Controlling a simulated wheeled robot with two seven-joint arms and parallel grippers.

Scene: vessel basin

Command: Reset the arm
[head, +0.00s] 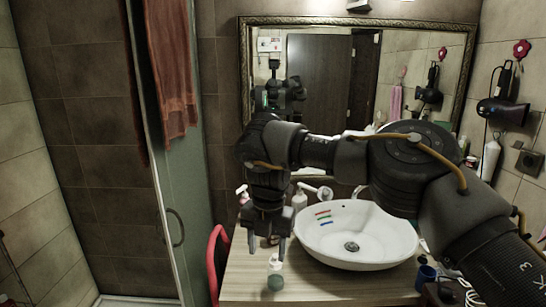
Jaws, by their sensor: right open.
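My right arm reaches in from the right, over the white basin. Its gripper (266,242) points down over the left part of the wooden counter, with its two fingers apart. I see nothing between them. A small bottle (276,282) with a pale top and a grey-green lower part stands on the counter just below and in front of the fingers; it appears apart from them. My left gripper is not in view.
The white basin (358,252) sits on the wooden counter (320,286), with red, green and blue strips on its inner wall. A red chair (217,262) stands left of the counter. Cups and cables lie at the right. A framed mirror (330,75) hangs behind.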

